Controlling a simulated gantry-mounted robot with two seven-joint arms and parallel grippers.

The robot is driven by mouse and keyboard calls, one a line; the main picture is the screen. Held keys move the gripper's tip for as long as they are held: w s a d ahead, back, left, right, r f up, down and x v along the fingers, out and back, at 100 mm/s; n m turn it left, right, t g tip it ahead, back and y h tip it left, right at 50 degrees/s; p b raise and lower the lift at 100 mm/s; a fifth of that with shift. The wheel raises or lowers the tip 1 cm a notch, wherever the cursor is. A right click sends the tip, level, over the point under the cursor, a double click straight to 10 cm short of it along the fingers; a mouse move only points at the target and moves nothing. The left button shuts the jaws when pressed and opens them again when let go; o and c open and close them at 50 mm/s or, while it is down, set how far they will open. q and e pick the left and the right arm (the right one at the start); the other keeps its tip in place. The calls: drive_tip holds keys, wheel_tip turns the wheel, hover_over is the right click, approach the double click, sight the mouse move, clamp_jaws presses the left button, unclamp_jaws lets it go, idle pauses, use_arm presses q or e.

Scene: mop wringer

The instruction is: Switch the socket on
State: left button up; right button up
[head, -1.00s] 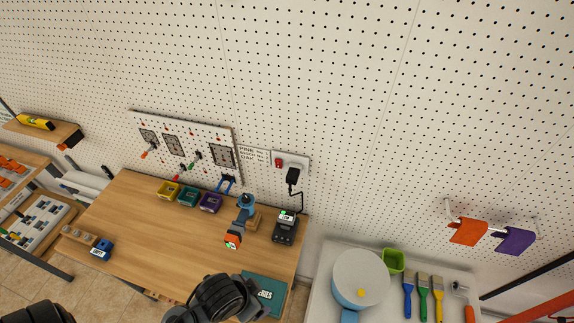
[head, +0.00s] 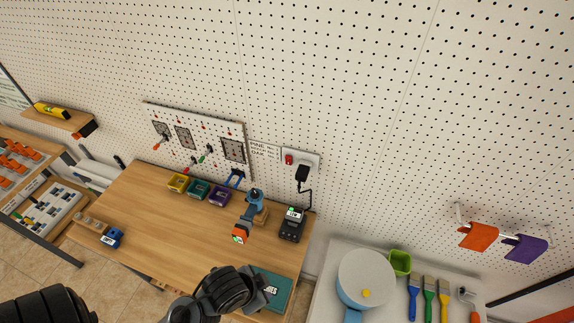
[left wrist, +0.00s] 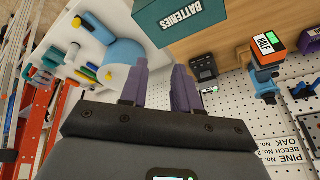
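A white socket plate (head: 312,158) is on the pegboard wall behind the right end of the bench. Its small red switch (head: 289,160) is at its left. A black plug (head: 302,173) sits in it, with a cord down to the black charger (head: 292,226). I cannot tell the switch's position. My left gripper (left wrist: 161,72) has two purple fingers apart with nothing between them. In the head view my left wrist is low at the bench's front right, by the teal batteries box (head: 277,291), well away from the socket. My right gripper is out of view.
A blue drill (head: 256,198) stands on the bench (head: 165,225) left of the charger. Yellow, teal and purple bins (head: 218,196) line the back. A white tray with a pan (head: 366,275) and brushes is at the right. The wall before the socket is clear.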

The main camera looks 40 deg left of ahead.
use_arm(q)
drive_tip(key=w+m+t, duration=0.1)
drive_tip(key=w+r+m+t, duration=0.1)
drive_tip(key=w, duration=0.1)
drive_tip(key=w+a+m+t, duration=0.1)
drive_tip(key=w, duration=0.1)
drive_tip(key=shift+w+r, duration=0.15)
drive_tip(key=shift+r, duration=0.25)
clamp_jaws()
drive_tip(key=w+a+r+m+t+y+b, duration=0.3)
drive_tip(key=w+a+m+t+y+b, duration=0.3)
drive_tip(key=w+a+t+y+b, duration=0.2)
drive_tip(key=w+a+t+b, duration=0.2)
drive_tip(key=w+a+b, duration=0.1)
drive_tip(key=a, duration=0.1)
drive_tip(key=shift+w+r+m+t+b, duration=0.2)
drive_tip(key=shift+r+m+t+b, duration=0.1)
drive_tip(key=shift+r+t+b, duration=0.1)
